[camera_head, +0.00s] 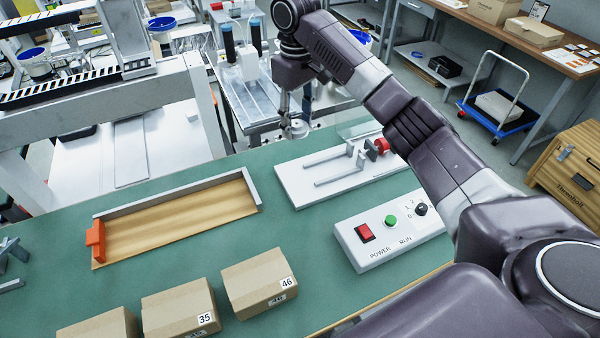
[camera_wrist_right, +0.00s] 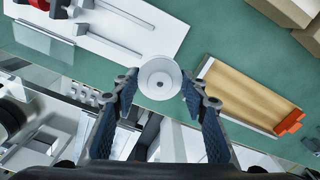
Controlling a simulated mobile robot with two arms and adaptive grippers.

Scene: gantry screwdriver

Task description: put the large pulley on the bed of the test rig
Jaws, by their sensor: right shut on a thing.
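The rig has a white bed (camera_head: 300,196) with two grey rails, grey brackets and a red knob (camera_head: 382,145). The bed also shows at the upper left in the wrist view (camera_wrist_right: 150,35), apart from the pulley. My left gripper is not in view.
A control box (camera_head: 375,253) with red and green buttons stands in front of the rig. A shallow wooden tray (camera_head: 180,222) with an orange end block lies to the left. Several cardboard boxes (camera_head: 255,285) line the front. Green table is clear between tray and rig.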

